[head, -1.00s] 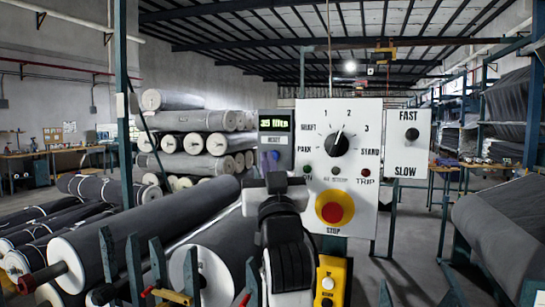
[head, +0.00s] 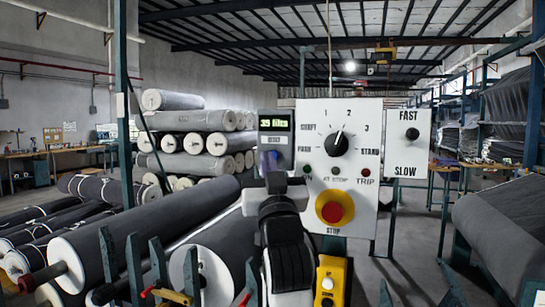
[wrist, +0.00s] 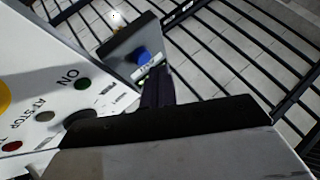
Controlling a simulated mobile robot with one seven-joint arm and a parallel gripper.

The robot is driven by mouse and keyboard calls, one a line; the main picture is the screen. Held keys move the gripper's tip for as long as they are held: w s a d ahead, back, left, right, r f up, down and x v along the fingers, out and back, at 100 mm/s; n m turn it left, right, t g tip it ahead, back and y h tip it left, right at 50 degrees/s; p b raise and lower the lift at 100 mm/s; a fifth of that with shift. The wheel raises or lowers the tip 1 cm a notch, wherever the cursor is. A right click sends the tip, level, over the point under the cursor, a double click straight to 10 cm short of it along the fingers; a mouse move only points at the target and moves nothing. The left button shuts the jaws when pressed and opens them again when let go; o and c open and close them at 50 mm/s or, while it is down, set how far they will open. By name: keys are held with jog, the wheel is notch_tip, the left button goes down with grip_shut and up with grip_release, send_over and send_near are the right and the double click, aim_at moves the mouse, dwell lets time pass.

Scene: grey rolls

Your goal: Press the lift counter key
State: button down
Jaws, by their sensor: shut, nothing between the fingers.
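The lift counter (head: 275,123) is a small dark grey box at the left edge of the white control panel (head: 310,112), with a lit green display and a label below it. Its round blue key (wrist: 143,55) shows clearly in the wrist view, above a small white label. My gripper (wrist: 152,88) is shut and empty, its narrow fingers just below the key and label there. In the head view my gripper (head: 271,165) is in front of the counter's lower part and largely hides the key. I cannot tell whether the fingertips touch the counter.
The panel carries a black dial (head: 336,143), small lamps and a red stop button (head: 333,212) on yellow, close to my arm. A FAST/SLOW box (head: 409,140) stands to the right. Grey rolls (head: 160,235) lie at left.

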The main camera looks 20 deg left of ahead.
jog(key=shift+w, duration=0.1)
dwell(0.6)
jog(key=shift+w, duration=0.35)
jog(key=shift+w, duration=0.55)
dwell(0.6)
jog(key=shift+s, duration=0.95)
jog(key=s, duration=0.5)
dwell(0.9)
